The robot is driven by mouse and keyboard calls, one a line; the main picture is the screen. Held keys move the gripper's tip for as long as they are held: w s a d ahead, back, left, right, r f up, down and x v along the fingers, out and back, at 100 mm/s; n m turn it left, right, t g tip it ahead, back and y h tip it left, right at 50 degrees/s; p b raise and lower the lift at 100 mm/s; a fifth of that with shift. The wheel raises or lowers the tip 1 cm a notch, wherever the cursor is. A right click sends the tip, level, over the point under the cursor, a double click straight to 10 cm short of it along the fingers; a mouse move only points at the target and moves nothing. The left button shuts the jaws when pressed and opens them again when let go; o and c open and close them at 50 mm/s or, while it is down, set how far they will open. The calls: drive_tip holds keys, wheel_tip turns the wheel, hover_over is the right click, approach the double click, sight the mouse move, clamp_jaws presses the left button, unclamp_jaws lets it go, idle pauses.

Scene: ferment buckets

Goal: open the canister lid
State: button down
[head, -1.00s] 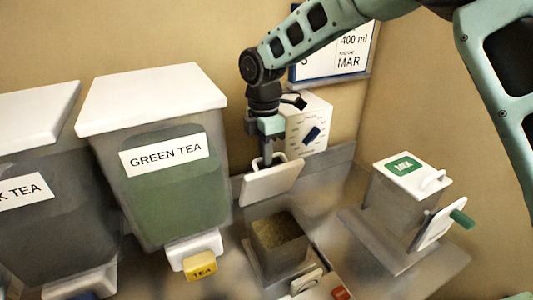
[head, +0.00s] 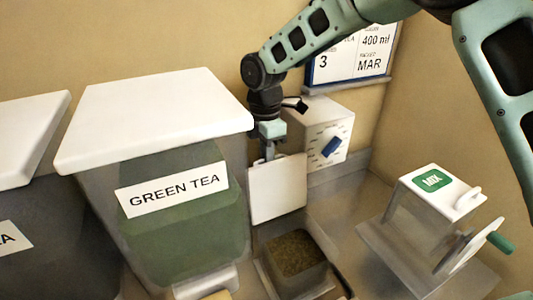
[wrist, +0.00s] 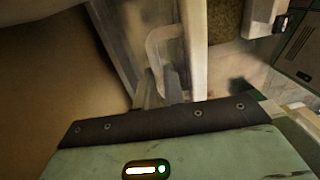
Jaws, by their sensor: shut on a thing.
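The canister (head: 297,262) stands open on the metal counter, with brown-green loose contents showing inside. Its white square lid (head: 277,188) stands nearly upright above the canister's back edge. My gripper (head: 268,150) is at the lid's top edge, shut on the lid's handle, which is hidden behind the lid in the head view. In the wrist view, the white looped handle (wrist: 163,55) rises between the jaws (wrist: 160,90), beside the lid seen edge-on. The canister's contents also show at the top of the wrist view.
A green tea bucket (head: 180,235) with a white lid stands close left of the canister. A white dial box (head: 325,130) is behind, against the wall. A MIX box (head: 425,215) with a green-handled crank stands to the right. Bare counter lies between it and the canister.

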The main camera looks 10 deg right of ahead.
drive_tip(key=shift+f, duration=0.2)
drive_tip(key=c, duration=1.5)
unclamp_jaws()
drive_tip(key=shift+w, duration=0.1)
drive_tip(key=shift+r, duration=0.2)
wheel_tip(320, 180, up, 17)
drive_tip(key=w+b, duration=0.1)
drive_tip(key=b, duration=0.3)
drive_tip(key=shift+a, duration=0.2)
drive_tip(key=s+a+f+m+b, duration=0.1)
drive_tip(key=s+f+m+b, duration=0.15)
drive_tip(key=s+f, duration=0.45)
drive_tip(key=s+f+m+b, duration=0.2)
drive_tip(key=s+f+m, duration=0.2)
drive_tip(key=s, duration=0.6)
drive_tip(key=s+d+f+m+b, duration=0.1)
drive_tip(key=s+d+f+m, duration=0.2)
drive_tip(key=s, duration=0.5)
drive_tip(key=s+d+f+m+b, duration=0.1)
drive_tip(key=s+d+f+m, duration=0.3)
drive_tip(key=s+f, duration=0.3)
drive_tip(key=shift+s+d+f+t+y, duration=0.4)
drive_tip(key=shift+d+f, duration=0.1)
drive_tip(key=shift+f, duration=0.25)
